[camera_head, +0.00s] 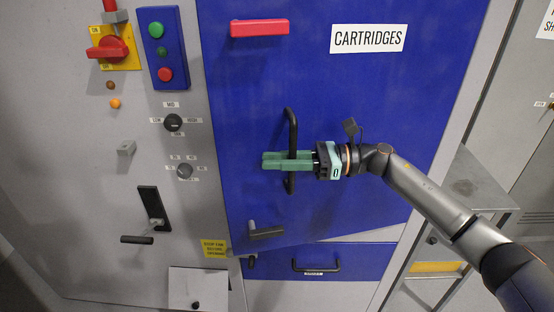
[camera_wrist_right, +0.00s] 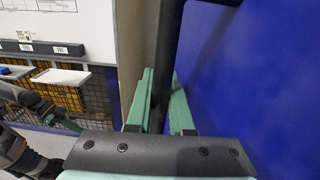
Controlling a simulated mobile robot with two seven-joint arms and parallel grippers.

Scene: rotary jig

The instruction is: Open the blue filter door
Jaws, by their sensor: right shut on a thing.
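The blue filter door (camera_head: 350,105) fills the middle of the head view, with a white CARTRIDGES label (camera_head: 368,39) on it. Its lower edge slants against the blue panel below, so it appears to stand a little out from the frame. A long black upright bar handle (camera_head: 291,125) is on the door's left half. My right gripper (camera_head: 268,160) reaches in from the right, its green fingers shut on this handle around mid-height. In the right wrist view the handle (camera_wrist_right: 168,45) passes between the fingers (camera_wrist_right: 162,100), beside the blue door face (camera_wrist_right: 260,75).
A black lever (camera_head: 266,233) sits at the door's lower left corner, and a red handle (camera_head: 260,28) near its top. Left is a grey panel with a red switch (camera_head: 107,47), a button box (camera_head: 162,47) and knobs. A metal step unit (camera_head: 475,185) stands at right.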

